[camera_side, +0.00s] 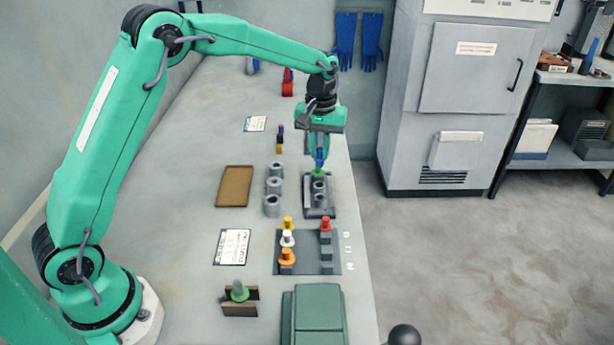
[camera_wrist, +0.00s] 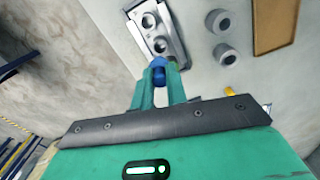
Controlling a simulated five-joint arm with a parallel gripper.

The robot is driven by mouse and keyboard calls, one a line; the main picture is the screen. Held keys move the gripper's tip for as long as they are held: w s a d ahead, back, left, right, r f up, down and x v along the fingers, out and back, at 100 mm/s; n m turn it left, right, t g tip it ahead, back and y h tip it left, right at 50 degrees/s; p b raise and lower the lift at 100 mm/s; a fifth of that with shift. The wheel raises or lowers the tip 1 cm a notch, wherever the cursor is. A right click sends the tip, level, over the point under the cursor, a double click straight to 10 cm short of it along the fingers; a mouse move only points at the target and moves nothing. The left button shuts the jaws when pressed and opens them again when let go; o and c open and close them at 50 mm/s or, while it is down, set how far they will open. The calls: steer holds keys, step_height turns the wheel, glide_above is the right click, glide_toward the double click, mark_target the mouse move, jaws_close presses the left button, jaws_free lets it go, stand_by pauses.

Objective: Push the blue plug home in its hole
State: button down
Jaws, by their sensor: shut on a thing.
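The blue plug (camera_side: 320,160) is upright between the fingers of my gripper (camera_side: 320,153). My gripper is shut on it, at the far end of a dark grey block with holes (camera_side: 319,211). A bit of green shows just below the plug. In the wrist view, the blue plug (camera_wrist: 159,76) sits between the fingertips, against the near end of the block (camera_wrist: 178,50). Two round openings show in the block beyond it. The hole under the plug is hidden, so I cannot tell how deep the plug sits.
Several grey rings (camera_side: 272,205) stand left of the block. A brown tray (camera_side: 234,187) lies farther left. A dark rack (camera_side: 315,262) with yellow, white, orange and red plugs is nearer the camera. A green-based piece (camera_side: 239,292) stands in a brown holder.

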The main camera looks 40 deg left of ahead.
mark_target(320, 158)
steer(key=shift+f, duration=2.3)
steer(key=shift+f, duration=1.7)
stand_by(0.3)
steer(key=c, duration=1.3)
jaws_free()
steer(key=shift+r, duration=0.15)
steer(key=shift+r, duration=3.75)
jaws_close()
steer(key=shift+r+n, duration=0.35)
steer(key=shift+n, duration=0.7)
steer(key=shift+r+n, duration=0.3)
steer(key=shift+n, duration=0.75)
